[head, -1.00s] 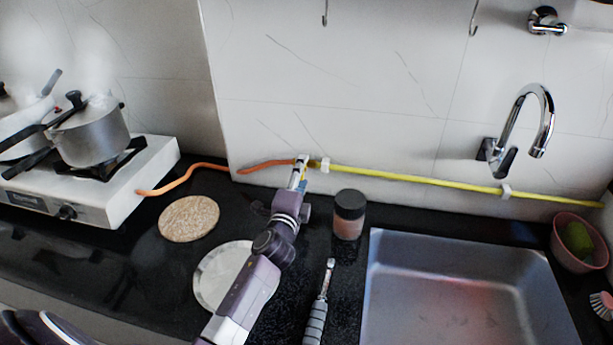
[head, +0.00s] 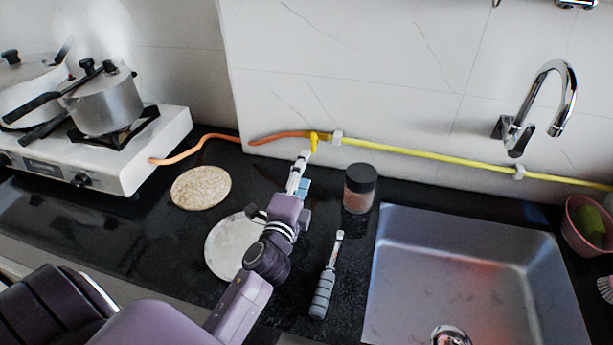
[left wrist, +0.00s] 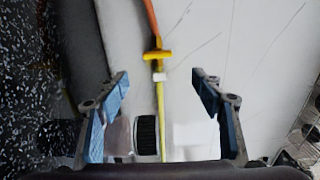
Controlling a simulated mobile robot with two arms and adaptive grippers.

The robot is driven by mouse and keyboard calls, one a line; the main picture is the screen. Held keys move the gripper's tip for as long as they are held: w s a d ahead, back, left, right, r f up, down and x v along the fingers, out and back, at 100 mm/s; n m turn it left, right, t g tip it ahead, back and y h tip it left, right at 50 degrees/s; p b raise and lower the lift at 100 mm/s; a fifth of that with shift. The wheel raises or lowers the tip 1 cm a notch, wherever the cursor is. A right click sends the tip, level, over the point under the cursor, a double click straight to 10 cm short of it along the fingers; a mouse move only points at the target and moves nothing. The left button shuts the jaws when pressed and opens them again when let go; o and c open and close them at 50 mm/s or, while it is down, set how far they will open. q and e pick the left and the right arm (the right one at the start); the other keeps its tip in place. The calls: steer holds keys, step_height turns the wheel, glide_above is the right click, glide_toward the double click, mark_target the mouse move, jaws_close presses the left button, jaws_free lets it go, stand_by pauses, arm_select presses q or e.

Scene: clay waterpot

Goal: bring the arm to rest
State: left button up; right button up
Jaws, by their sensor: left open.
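My left gripper (head: 298,175) is over the black counter, in front of the yellow gas valve handle (head: 313,141) on the wall hose. In the left wrist view its two blue-padded fingers (left wrist: 160,85) are spread wide with nothing between them. The valve handle (left wrist: 158,55) shows beyond the fingertips, apart from them, and lies across the hose. My left arm reaches in from the lower left and hides part of a pale round plate (head: 226,250). My right gripper is not in view.
A jar with a dark lid (head: 359,190) and a grey-handled tool (head: 323,290) stand and lie right of my arm. The sink (head: 470,260) is farther right. A woven round mat (head: 201,187) and the stove (head: 150,160) with pots are left.

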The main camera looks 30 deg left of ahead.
arm_select(q)
steer(key=shift+v, duration=0.75)
steer(key=shift+r, duration=0.15)
